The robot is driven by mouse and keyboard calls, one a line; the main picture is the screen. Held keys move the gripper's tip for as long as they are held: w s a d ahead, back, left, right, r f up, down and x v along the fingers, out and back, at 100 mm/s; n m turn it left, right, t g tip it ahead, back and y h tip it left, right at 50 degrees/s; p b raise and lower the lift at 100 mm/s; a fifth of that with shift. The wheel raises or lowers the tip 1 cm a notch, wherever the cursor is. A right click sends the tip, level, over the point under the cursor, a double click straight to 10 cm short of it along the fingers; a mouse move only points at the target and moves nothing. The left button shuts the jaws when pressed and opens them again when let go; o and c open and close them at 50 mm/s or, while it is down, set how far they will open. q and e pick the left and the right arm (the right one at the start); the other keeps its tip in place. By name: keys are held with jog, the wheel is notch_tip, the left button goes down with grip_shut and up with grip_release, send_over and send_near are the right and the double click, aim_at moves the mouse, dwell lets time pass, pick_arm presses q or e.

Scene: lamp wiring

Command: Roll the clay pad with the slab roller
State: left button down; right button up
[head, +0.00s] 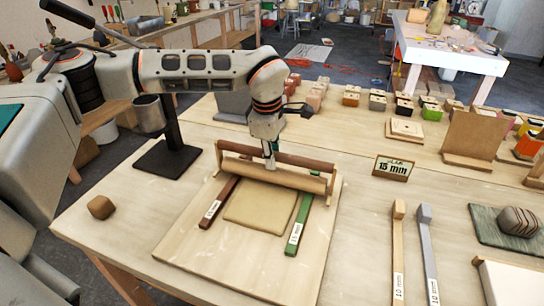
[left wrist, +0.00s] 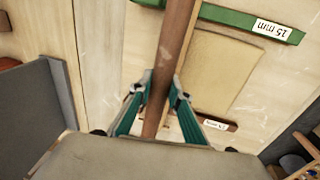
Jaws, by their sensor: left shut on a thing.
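The slab roller is a pale wooden cylinder (head: 240,170) with a darker brown handle bar (head: 307,161) behind it, at the far edge of a work board (head: 190,252). My left gripper (head: 270,163) is shut on the brown bar, with its fingers on either side of the bar (left wrist: 174,45) in the left wrist view. The tan clay pad (head: 260,207) lies flat on the board on the near side of the roller; it also shows in the left wrist view (left wrist: 220,72). A red-brown strip (head: 220,203) lies left of the pad and a green 15 mm strip (head: 300,220) right.
A wooden strip (head: 398,245) and a grey strip (head: 428,255) lie to the right. A small brown block (head: 101,207) is at the left. A dark stand (head: 168,160) is behind it, and several coloured blocks fill the table's back.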

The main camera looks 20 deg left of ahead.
pick_arm(q)
jog(key=shift+s+d+f, duration=0.1)
jog(key=shift+s, duration=1)
jog(key=shift+s+p, duration=0.3)
jog(key=shift+s, duration=1.35)
jog(key=shift+s+d+b, duration=0.15)
jog(key=shift+s, duration=1.15)
jog(key=shift+s+d+b, duration=0.1)
jog(key=shift+s+b, duration=0.05)
jog(key=shift+s, duration=1.1)
jog(key=shift+s+b, duration=0.35)
jog(key=shift+s, duration=1.35)
notch_tip(320, 180, up, 6)
jog(key=p, duration=0.3)
jog(key=shift+w+d+r, duration=0.1)
jog(key=shift+d+r, duration=0.05)
jog(key=shift+r, duration=0.15)
